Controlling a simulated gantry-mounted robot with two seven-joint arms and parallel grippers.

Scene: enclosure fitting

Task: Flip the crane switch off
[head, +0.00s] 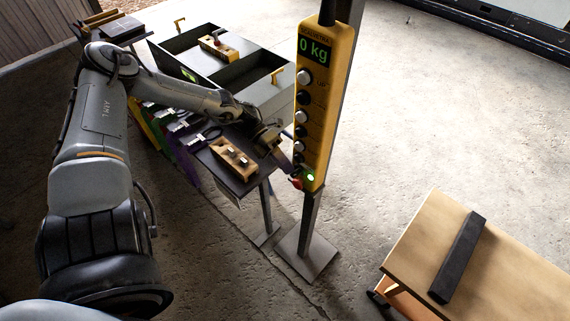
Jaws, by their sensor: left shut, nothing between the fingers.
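The yellow crane control box (325,95) hangs upright on a grey post, with a display reading 0 kg and a column of black and white buttons. A red switch part (296,182) shows at the lower left corner of the box, beside the green light. My left gripper (289,169) is shut and empty, with its fingertips close to this red part. I cannot tell whether they touch it. My right gripper is not in view.
The grey post stands on a flat foot plate (306,255). Behind my left arm is a table with grey open bins (270,95) and a wooden block (233,158) with pegs. A wooden cart (500,270) with a dark bar (458,257) stands at lower right. Concrete floor between is clear.

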